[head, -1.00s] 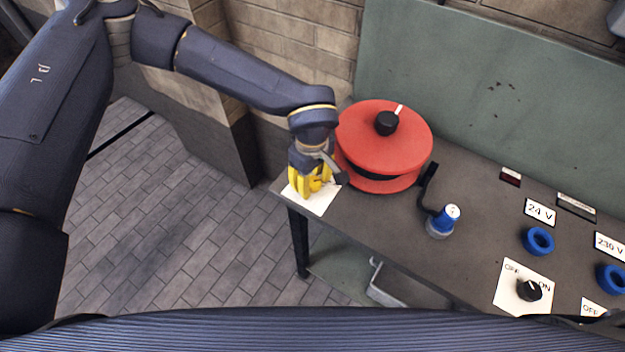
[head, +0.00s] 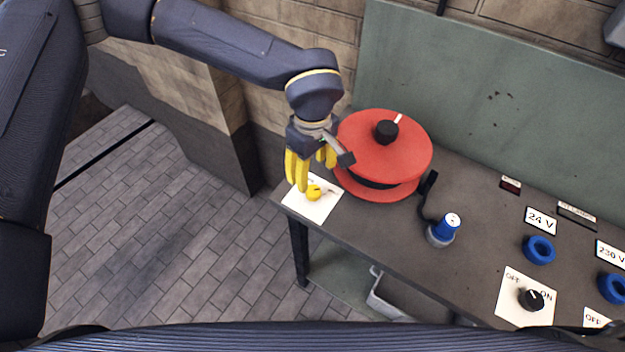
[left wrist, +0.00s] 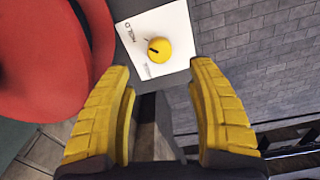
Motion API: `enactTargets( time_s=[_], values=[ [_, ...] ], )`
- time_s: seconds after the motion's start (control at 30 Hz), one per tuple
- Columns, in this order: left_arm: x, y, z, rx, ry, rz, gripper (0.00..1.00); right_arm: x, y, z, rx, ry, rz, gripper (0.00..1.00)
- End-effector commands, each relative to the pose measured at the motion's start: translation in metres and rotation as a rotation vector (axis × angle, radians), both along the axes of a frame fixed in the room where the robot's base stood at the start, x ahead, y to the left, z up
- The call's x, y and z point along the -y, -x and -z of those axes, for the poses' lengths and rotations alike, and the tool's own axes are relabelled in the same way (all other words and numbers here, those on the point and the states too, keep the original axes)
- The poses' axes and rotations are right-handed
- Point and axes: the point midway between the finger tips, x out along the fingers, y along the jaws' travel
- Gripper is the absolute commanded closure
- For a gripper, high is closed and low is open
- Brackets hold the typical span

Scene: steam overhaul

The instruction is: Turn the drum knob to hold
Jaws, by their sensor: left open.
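The yellow drum knob (head: 314,192) sits on a white label plate (head: 318,210) at the table's left end, beside the red drum (head: 405,150). In the left wrist view the knob (left wrist: 159,50) has a dark pointer mark toward the picture's left. "HOLD" is printed on the plate (left wrist: 176,22) at its upper left; a second label at the lower left is too small to read. My left gripper (head: 314,174) is open above the knob, its yellow fingers spread and apart from it, with nothing between them. My right gripper is not in view.
The drum, with a black top knob (head: 386,131), stands close to the right of my left gripper. A blue-capped lamp-like piece (head: 445,228), blue rings (head: 539,249) and a black OFF/ON knob (head: 531,298) are further right. A green panel (head: 480,100) rises behind the table.

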Motion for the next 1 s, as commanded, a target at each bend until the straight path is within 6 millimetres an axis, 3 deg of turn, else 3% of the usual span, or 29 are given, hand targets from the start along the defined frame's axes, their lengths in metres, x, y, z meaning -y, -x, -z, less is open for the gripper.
enactTargets(
  time_s=[0.1, 0.33, 0.87, 1.0],
  values=[
    [0.0, -0.001, -0.017, 0.002, 0.001, 0.0, 0.43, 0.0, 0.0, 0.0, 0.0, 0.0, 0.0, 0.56],
    [0.0, 0.0, -0.034, 0.001, 0.001, 0.0, 0.43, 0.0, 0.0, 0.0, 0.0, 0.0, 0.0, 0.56],
    [0.0, 0.0, -0.037, -0.001, 0.001, 0.001, 0.43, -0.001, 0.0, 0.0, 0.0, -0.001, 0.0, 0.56],
    [0.011, 0.011, -0.033, -0.032, 0.036, 0.008, 0.43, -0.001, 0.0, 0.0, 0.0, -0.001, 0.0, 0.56]
  ],
)
